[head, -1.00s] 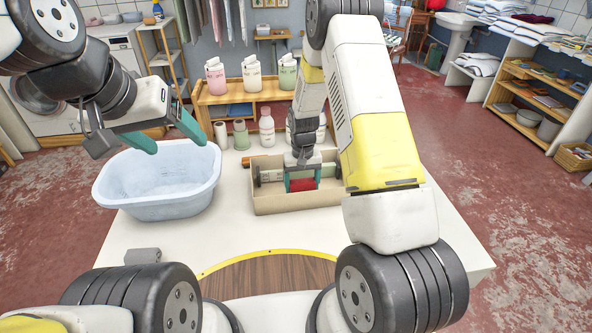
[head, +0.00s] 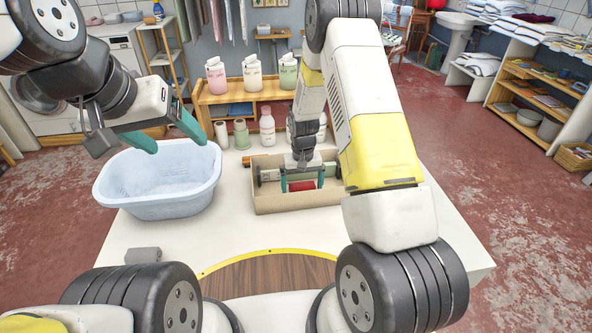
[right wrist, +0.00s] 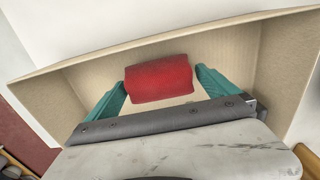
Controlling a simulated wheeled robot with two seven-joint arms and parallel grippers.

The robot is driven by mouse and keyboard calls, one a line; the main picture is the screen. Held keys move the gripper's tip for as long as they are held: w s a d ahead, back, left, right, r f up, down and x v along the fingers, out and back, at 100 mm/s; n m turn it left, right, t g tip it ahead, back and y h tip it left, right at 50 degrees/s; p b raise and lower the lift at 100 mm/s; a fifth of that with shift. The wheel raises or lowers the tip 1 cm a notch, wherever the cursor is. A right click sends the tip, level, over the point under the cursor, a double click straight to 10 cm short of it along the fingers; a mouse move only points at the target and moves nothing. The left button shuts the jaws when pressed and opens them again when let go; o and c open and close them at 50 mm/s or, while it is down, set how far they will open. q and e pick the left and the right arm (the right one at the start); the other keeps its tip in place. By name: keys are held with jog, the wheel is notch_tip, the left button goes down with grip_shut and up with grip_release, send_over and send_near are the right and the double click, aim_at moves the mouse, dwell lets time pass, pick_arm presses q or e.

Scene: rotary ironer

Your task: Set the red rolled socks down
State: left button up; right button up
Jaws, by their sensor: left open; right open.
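The red rolled socks (right wrist: 159,79) lie on the floor of a cardboard box (head: 262,202), and they also show in the head view (head: 302,186). My right gripper (right wrist: 160,90) is open inside the box, with a teal finger on each side of the socks. A gap shows between the right finger and the socks; the left finger is very near or touching their end. In the head view my right gripper (head: 302,184) points down into the box. My left gripper (head: 172,136) is open and empty above the rim of the blue basin.
The light blue basin (head: 160,205) stands left of the box on the white table (head: 240,235). Several bottles and rolls (head: 267,126) stand behind the box. A small grey object (head: 143,255) lies near the front left.

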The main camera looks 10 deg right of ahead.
notch_tip(320, 180, up, 12)
jog(key=shift+f, duration=0.25)
notch_tip(320, 180, up, 12)
jog(key=t+y, duration=0.1)
jog(key=t, duration=0.1)
send_over(302, 183)
jog(key=s+d, duration=0.1)
jog(key=s, duration=0.3)
jog(key=s+r+t, duration=0.2)
jog(key=s+r, duration=0.5)
jog(key=s, duration=0.4)
jog(key=s+d+r+t+y, duration=0.1)
jog(key=s+r+t, duration=0.1)
jog(key=s+r, duration=0.6)
jog(key=s, duration=0.2)
jog(key=shift+s+d, duration=0.2)
jog(key=shift+s, duration=0.15)
